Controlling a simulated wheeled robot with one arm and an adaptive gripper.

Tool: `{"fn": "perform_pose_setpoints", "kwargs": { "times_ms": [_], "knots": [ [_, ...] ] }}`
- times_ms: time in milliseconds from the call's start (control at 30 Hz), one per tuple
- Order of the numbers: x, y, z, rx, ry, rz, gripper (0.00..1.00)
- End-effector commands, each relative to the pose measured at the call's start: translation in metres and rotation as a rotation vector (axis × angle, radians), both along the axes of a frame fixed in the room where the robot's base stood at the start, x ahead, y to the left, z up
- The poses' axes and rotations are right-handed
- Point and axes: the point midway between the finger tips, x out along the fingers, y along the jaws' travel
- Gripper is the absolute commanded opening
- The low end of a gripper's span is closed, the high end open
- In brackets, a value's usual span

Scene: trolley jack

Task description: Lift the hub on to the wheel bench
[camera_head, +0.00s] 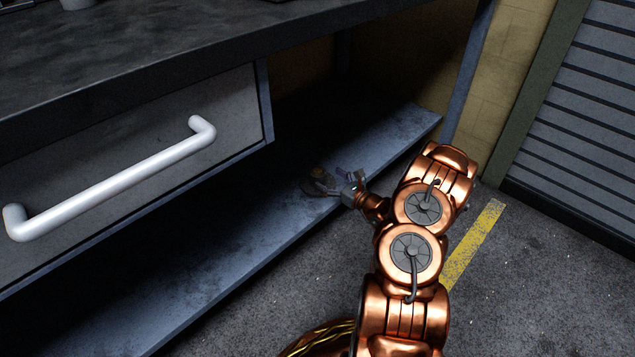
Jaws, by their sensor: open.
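The bench, apparently the wheel bench, has a dark worktop (190,45) across the upper left. My gripper (335,181) is low, at the bench's bottom shelf (235,250), near its right end. It is open. A small dark, brownish object (316,188) shows at the fingers, over the shelf. It may be the hub, but it is too small and shadowed to tell. I cannot tell whether the fingers touch it.
A grey drawer (110,140) with a thick white handle (110,180) hangs under the worktop, left of my gripper. A bench leg (468,70) stands to the right. A grey cup-like item (77,4) is on top. Floor (540,280) at right is clear, beside a slatted shutter (590,110).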

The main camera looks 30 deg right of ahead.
Motion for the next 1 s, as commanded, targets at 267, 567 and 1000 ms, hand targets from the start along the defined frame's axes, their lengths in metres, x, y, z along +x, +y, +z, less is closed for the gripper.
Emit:
{"fn": "perform_pose_setpoints", "kwargs": {
  "times_ms": [267, 567, 1000],
  "knots": [
    [0.023, 0.007, -0.009, -0.001, 0.001, 0.003, 0.9],
    [0.048, 0.011, -0.008, 0.0, 0.001, -0.002, 0.9],
    [0.05, 0.011, -0.006, 0.0, 0.0, -0.002, 0.72]
  ]
}}
